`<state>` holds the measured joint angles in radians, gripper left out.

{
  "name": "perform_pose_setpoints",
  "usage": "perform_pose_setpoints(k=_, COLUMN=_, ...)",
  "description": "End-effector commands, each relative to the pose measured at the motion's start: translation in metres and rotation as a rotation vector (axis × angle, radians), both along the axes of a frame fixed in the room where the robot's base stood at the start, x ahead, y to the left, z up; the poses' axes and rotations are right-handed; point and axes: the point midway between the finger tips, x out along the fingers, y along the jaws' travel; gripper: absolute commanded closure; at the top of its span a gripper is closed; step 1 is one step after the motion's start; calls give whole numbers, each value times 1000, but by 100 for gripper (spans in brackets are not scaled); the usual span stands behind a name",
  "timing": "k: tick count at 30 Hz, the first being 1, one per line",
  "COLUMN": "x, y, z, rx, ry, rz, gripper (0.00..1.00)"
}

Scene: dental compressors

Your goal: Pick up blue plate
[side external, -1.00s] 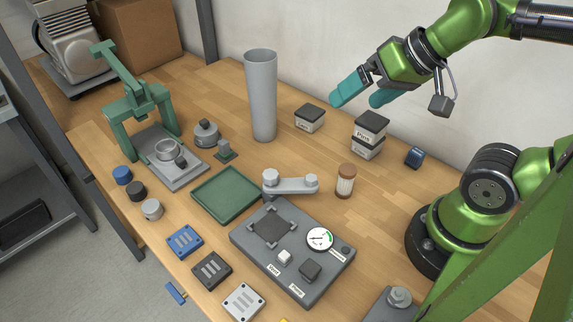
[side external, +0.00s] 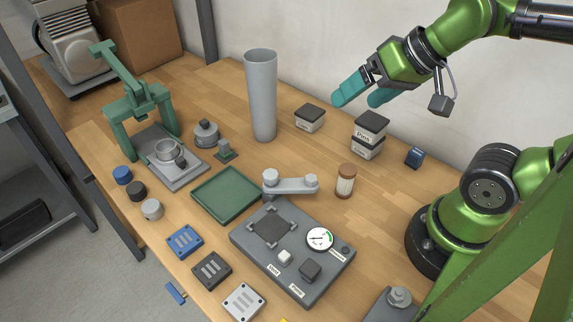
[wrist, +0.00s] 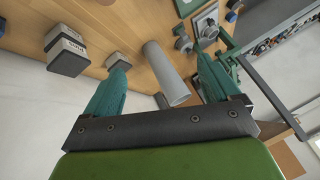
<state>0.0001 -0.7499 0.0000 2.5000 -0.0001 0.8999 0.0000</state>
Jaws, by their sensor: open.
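The blue plate (side external: 185,241) lies flat near the front edge of the wooden table in the side view, a small square piece with slots and corner holes. A black plate (side external: 211,269) and a white plate (side external: 244,301) of the same shape lie in a row with it. My gripper (side external: 361,94) has teal fingers and is open and empty, high above the back of the table, far from the blue plate. In the wrist view my gripper (wrist: 162,82) shows its fingers wide apart. I cannot make out the blue plate there.
A tall grey cylinder (side external: 262,95) stands at the back. A green press (side external: 140,105) stands at the left. A green tray (side external: 228,194) and a grey gauge panel (side external: 292,253) lie beside the plates. Lidded boxes (side external: 369,135) stand below my gripper.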

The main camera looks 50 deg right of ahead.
Motion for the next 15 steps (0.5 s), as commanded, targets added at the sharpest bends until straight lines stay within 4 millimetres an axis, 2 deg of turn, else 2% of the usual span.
perform_pose_setpoints(k=4, x=0, y=2, z=0, rx=0, ry=1, rz=9, gripper=11)
perform_pose_setpoints(k=8, x=4, y=17, z=-15, rx=-1, ry=72, rz=71, gripper=11)
perform_pose_setpoints(k=11, x=22, y=36, z=-17, rx=-13, ry=129, rz=146, gripper=11)
perform_pose_setpoints(k=15, x=58, y=75, z=-16, rx=-39, ry=229, rz=252, gripper=11)
